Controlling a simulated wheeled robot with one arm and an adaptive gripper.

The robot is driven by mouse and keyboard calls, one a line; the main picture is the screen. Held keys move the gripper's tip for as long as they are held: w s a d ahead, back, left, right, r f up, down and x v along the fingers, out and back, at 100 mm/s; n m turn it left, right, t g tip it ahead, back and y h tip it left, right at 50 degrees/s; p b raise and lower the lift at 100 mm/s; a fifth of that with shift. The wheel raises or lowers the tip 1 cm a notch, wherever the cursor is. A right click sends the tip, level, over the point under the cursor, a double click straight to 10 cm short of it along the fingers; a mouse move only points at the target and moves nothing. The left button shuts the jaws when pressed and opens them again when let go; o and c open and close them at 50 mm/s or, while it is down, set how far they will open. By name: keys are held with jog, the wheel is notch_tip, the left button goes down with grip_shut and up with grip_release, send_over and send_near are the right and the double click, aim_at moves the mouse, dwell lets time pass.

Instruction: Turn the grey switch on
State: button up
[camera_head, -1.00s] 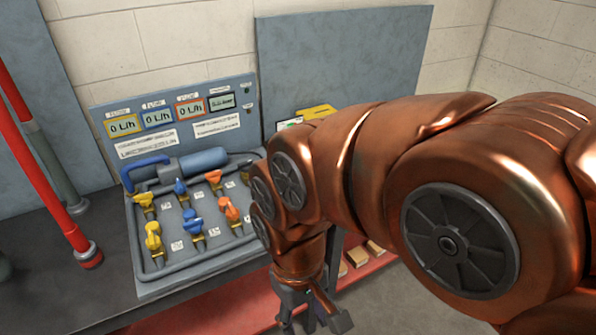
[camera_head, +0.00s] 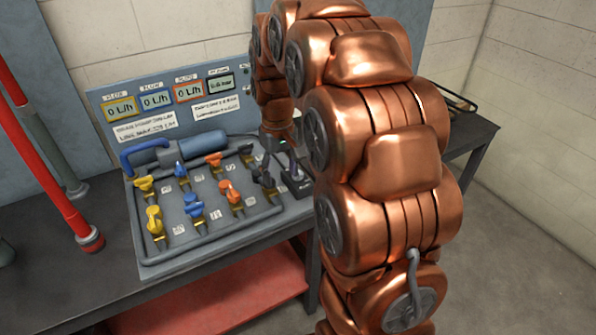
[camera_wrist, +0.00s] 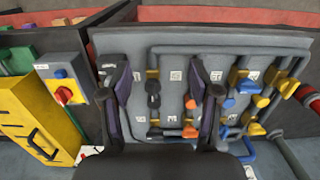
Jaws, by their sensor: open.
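A grey switch box (camera_wrist: 66,84) with a red knob on a blue and yellow face shows at the left of the wrist view, beside the grey valve panel (camera_wrist: 225,42). In the head view my arm and gripper largely hide that area. My gripper (camera_wrist: 158,70) is open and empty, its two dark fingers spread over the panel. Dark grey valve handles (camera_wrist: 153,94) and an orange handle (camera_wrist: 190,131) show between them. The switch box lies outside the fingers, left of the left one. In the head view my gripper (camera_head: 280,180) is at the panel's right edge.
A yellow box (camera_wrist: 35,120) stands beside the switch box. Yellow (camera_head: 154,222), blue (camera_head: 193,206) and orange (camera_head: 230,192) valve handles crowd the panel. A red pipe (camera_head: 50,185) stands at the left. The panel rests on a dark bench (camera_head: 85,290).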

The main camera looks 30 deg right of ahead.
jog(key=shift+t, duration=0.3)
jog(key=w+d+f, duration=0.1)
jog(key=w+d, duration=0.2)
jog(key=d, duration=0.1)
jog(key=w+d+f, duration=0.2)
jog(key=w+d, duration=0.1)
jog(key=d, duration=0.1)
jog(key=w+d+f, duration=0.2)
jog(key=w+d, duration=0.2)
jog(key=shift+f, duration=0.15)
jog(key=shift+f+p, duration=1.25)
jog(key=shift+f, duration=2.7)
jog(key=c, duration=1.1)
